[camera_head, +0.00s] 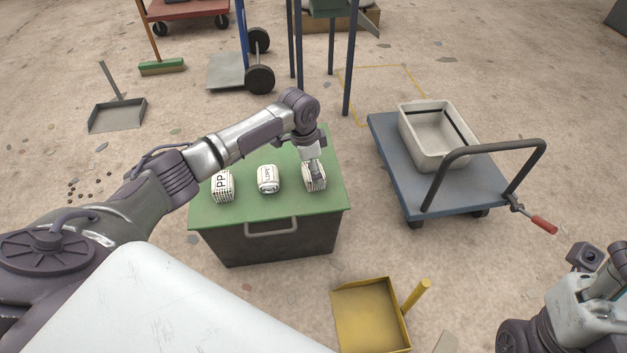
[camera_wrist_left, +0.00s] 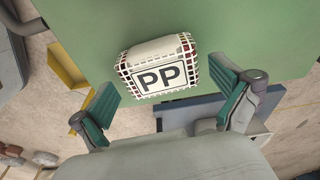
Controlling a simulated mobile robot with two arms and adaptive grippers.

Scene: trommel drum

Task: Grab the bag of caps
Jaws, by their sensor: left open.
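Three small pale bags lie in a row on the green top of a dark bin. The left bag (camera_head: 222,185) is netted and marked PP; the middle bag (camera_head: 268,180) looks marked LDPE. The right bag (camera_head: 317,185) is partly hidden by my left gripper (camera_head: 314,168), which points down over it. My right gripper (camera_head: 605,285) is at the lower right, away from the bags.
The green-topped bin (camera_head: 245,210) has a front handle. A blue cart (camera_head: 400,180) with a white tub (camera_head: 437,155) stands to its right. A yellow dustpan (camera_head: 368,312) lies in front. Blue posts (camera_head: 352,60) rise behind the bin.

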